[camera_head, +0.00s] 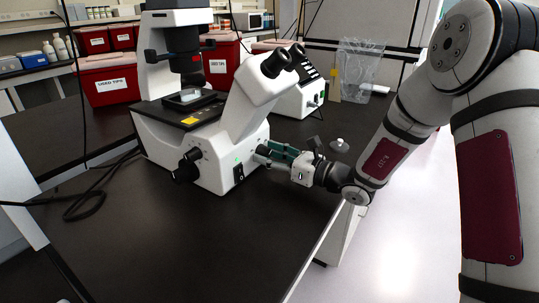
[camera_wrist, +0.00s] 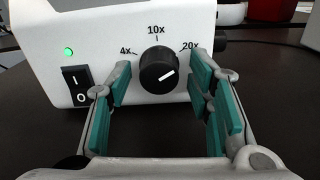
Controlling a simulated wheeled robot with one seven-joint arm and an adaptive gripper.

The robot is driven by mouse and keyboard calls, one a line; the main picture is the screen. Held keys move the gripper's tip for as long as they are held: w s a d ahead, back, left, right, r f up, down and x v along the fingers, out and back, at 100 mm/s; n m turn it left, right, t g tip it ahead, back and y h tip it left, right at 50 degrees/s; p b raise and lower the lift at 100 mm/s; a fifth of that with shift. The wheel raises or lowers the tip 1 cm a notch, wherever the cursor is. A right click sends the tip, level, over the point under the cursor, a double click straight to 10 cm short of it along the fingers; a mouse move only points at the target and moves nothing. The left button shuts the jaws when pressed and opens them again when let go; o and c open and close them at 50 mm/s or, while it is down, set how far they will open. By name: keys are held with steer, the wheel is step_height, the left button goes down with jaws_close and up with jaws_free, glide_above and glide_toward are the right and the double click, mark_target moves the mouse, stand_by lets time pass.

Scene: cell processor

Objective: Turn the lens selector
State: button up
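The lens selector (camera_wrist: 158,71) is a round black knob on the white front face of the microscope (camera_head: 225,155). In the wrist view it has labels 4x on the left, 10x on top and 20x on the right. Its white mark points right and slightly up, toward the 20x side. My gripper (camera_wrist: 161,92) is open, its teal-padded fingers on either side of the knob with visible gaps. In the head view my gripper (camera_head: 275,154) is at the microscope's right side, and the selector is hard to make out there.
A power switch (camera_wrist: 76,87) and a lit green light (camera_wrist: 68,51) are left of the knob. The black table (camera_head: 170,245) is clear in front. Red bins (camera_head: 105,80) stand behind the microscope. A small pale object (camera_head: 340,145) lies beyond my gripper.

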steer(key=v, duration=1.2)
steer(key=shift+r, duration=0.1)
steer(key=s+a+r+n+g+h+p, duration=0.1)
steer(key=s+a+r+n+g, duration=0.15)
steer(key=s+n, duration=0.35)
steer(key=s+a+r+n+g+h+p, duration=0.1)
steer(key=s+a+r+n+g+p, duration=0.2)
steer(key=s, duration=0.5)
steer(key=s+a+r+n+g+h, duration=0.1)
steer(key=s+r+n+g+h, duration=0.1)
steer(key=s+r+n+g, duration=0.4)
steer(key=s+d+r+n+t+h+p, duration=0.2)
steer(key=s+d+n+h, duration=0.3)
steer(key=s+d, duration=0.2)
steer(key=s+d+r+n+t+h+p, duration=0.2)
steer(key=s+d+r+n+t+h, duration=0.1)
steer(key=s+d+n+h, duration=0.2)
steer(key=s+d+h, duration=0.1)
steer(key=s+d, duration=0.1)
steer(key=d, duration=0.1)
steer(key=shift+s+d+n+t, duration=0.15)
steer(key=shift+s+n+t, duration=0.15)
steer(key=shift+s+t, duration=0.1)
